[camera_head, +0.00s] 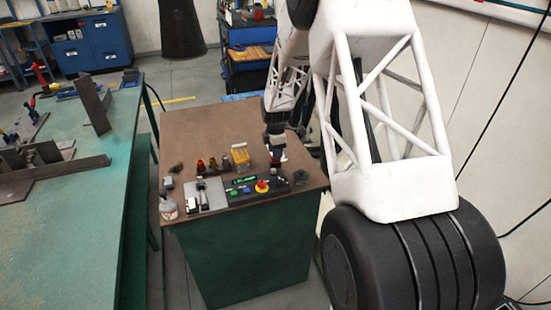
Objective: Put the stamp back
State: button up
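My gripper (275,149) is at the far end of my white lattice arm, low over the right part of a brown-topped cabinet (215,125). It points down behind a black control box. A small item with white and red on it shows at its tip, but I cannot tell whether it is held or stands behind. The fingers are too small and dark to read as open or shut. I cannot make out the stamp for certain. A dark round piece (301,177) lies at the top's right edge; it may be a stamp pad or holder.
The black control box (243,187) has a red button (262,186) on yellow. Beside it are a grey device (205,196), a jar (168,209), a yellow box (240,158) and several small brown bottles (212,164). The cabinet's back left is clear. A green table (80,215) stands left.

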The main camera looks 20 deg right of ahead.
jog(key=shift+r, duration=3.45)
jog(key=s+a+r+m+t, duration=0.1)
jog(key=s+a+r+m, duration=0.35)
jog(key=s+r, duration=0.6)
jog(key=s+a+r+m, duration=0.3)
jog(key=s+r+m, duration=0.35)
jog(key=s, duration=0.65)
jog(key=s+a+r+m, duration=0.1)
jog(key=s+m, duration=0.2)
jog(key=s, duration=1)
jog(key=s+a+r+m+t, duration=0.1)
jog(key=s+m, duration=0.3)
jog(key=s, duration=0.9)
jog(key=shift+a+r+t, duration=0.3)
jog(key=shift+a+r, duration=0.2)
jog(key=shift+a, duration=0.2)
